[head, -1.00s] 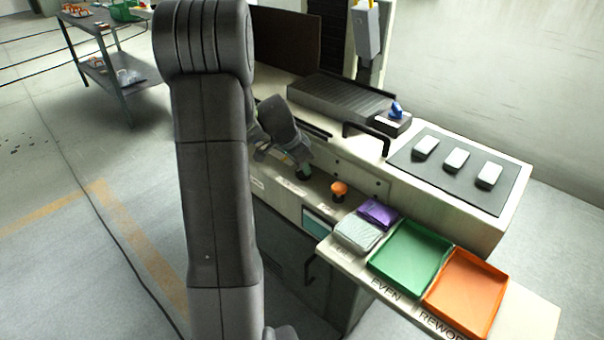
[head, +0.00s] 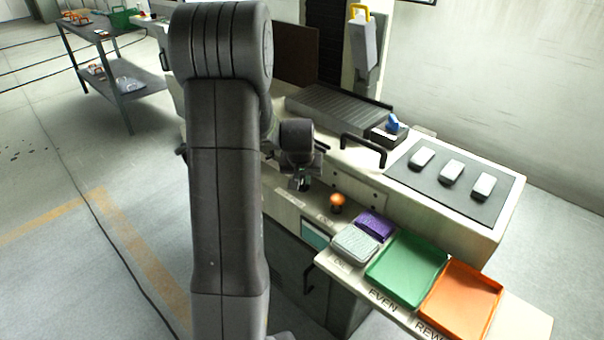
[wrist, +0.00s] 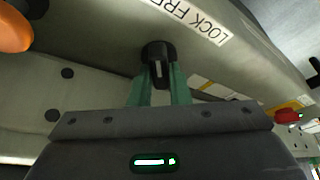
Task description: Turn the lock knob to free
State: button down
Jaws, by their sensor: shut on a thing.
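The black lock knob (wrist: 158,52) shows at the upper middle of the wrist view, on a pale panel. A light mark on it points down the picture, toward my gripper. In the head view my gripper (head: 301,182) is at the machine's front ledge, left of the orange button, and mostly hides the knob.
The orange mushroom button (head: 337,201) stands close to the right of my gripper. A black handle (head: 363,146) rises behind. A red part (wrist: 287,116) shows right in the wrist view.

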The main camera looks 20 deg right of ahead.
jog(key=shift+d+r+n, duration=0.1)
jog(key=shift+n, duration=0.6)
jog(key=shift+p, duration=0.3)
jog(key=c, duration=1.4)
grip_release()
jog(key=shift+y, duration=0.3)
jog(key=shift+o, duration=0.2)
jog(key=v, duration=1.3)
jog(key=shift+s+r, duration=0.2)
jog(key=shift+s, duration=0.15)
jog(key=x, duration=1.3)
jog(key=shift+w+f, duration=0.3)
jog(key=shift+w, duration=0.05)
